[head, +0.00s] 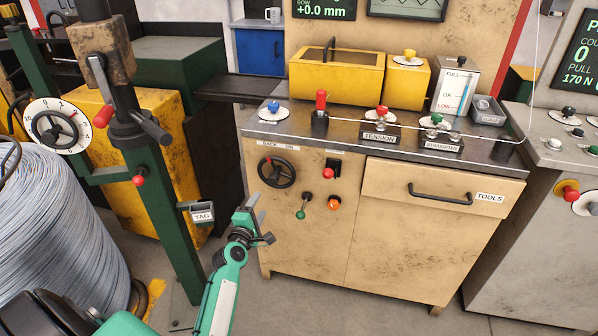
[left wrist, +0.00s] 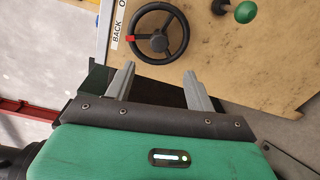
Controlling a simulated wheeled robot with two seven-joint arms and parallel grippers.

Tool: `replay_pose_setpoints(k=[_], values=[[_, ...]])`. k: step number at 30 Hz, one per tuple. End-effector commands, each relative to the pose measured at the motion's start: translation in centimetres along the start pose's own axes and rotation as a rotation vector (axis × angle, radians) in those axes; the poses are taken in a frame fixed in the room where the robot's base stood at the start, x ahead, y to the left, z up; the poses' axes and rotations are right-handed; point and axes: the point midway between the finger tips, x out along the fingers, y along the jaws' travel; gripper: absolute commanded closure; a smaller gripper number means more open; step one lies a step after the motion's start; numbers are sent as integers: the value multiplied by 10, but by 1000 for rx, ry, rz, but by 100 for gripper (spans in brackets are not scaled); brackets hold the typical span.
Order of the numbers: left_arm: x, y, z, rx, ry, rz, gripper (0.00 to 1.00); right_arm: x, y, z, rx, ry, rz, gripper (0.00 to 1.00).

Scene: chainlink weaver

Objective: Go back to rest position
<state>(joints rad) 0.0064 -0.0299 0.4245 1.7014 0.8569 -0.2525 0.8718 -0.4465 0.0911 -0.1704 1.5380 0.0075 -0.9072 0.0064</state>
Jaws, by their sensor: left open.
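My left gripper (head: 252,208) is in the lower middle of the head view, in front of the left part of the tan cabinet. In the left wrist view its two grey fingers (left wrist: 158,82) are spread apart with nothing between them. Past the fingertips is the black handwheel (head: 277,171), which also shows in the left wrist view (left wrist: 158,46) with a red mark on its rim. The fingers appear apart from the wheel. My right gripper is in neither view.
The tan cabinet (head: 400,242) has a TOOLS drawer, small levers and knobs (head: 334,203). A green post (head: 165,200) with a TAG holder (head: 203,215) stands left of my gripper. A large wire coil (head: 60,230) is at far left. Floor shows before the cabinet.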

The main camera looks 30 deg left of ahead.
Motion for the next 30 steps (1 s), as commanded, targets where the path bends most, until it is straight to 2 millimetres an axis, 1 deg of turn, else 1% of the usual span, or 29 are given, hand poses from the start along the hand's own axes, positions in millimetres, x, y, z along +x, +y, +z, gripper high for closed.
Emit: replay_pose_setpoints(k=[5, 7, 8, 11, 12, 14, 15, 17, 18, 20, 21, 23, 24, 26, 27, 29, 30], values=[[0, -2, 0, 4, -1, -4, 45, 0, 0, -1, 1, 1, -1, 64], [0, -11, 3, 27, -4, -27, 45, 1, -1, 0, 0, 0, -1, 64], [-1, -19, 4, 45, -7, -46, 45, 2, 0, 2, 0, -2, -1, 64], [-8, -64, 14, 157, -31, -147, 45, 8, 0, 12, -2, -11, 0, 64], [-14, -88, 20, 221, -49, -202, 45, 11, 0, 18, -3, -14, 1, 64], [-28, -130, 27, 329, -85, -291, 45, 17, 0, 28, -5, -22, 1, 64], [-40, -158, 32, 407, -115, -350, 45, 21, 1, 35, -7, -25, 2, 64], [-62, -199, 37, 522, -166, -436, 45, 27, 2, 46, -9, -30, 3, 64], [-78, -225, 40, 598, -205, -490, 45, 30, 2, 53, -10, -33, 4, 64], [-107, -262, 43, 711, -269, -567, 45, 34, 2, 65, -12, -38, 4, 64], [-127, -285, 44, 784, -316, -614, 45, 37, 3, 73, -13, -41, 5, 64], [-161, -317, 44, 893, -392, -682, 45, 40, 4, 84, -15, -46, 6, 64], [-185, -337, 44, 964, -447, -725, 45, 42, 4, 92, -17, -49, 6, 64], [-223, -364, 40, 1068, -533, -784, 45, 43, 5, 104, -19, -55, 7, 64], [-249, -380, 38, 1136, -595, -820, 45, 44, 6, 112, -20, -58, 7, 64], [-290, -402, 32, 1234, -693, -870, 45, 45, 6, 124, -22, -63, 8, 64], [-318, -414, 28, 1297, -760, -898, 45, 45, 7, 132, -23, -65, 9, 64]])
